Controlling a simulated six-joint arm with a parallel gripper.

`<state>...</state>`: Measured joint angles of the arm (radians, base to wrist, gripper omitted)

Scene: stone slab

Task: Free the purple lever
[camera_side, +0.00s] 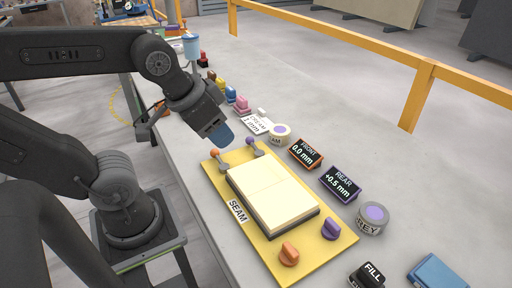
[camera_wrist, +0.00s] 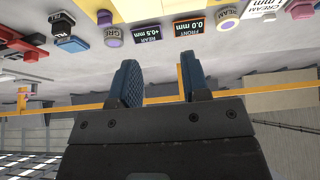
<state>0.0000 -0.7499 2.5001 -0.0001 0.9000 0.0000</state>
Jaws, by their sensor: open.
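A purple-tipped lever (camera_side: 250,141) with a grey arm stands at the far end of the yellow board (camera_side: 222,183), close to the far edge of the cream slab (camera_side: 272,193). An orange-tipped lever (camera_side: 215,153) stands left of it. A purple knob (camera_side: 331,229) and an orange knob (camera_side: 290,253) sit at the board's near end. My gripper (camera_side: 222,136) is above the board's far end, near both levers and apart from the purple one. In the wrist view, its blue fingers (camera_wrist: 160,78) are spread and empty. I cannot tell how tightly the lever bears on the slab.
Right of the board stand a FRONT 0.0 mm display (camera_side: 306,153), a REAR +0.5 mm display (camera_side: 340,184) and a grey tub (camera_side: 372,218). A cream tub (camera_side: 279,134) is beyond the purple lever.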

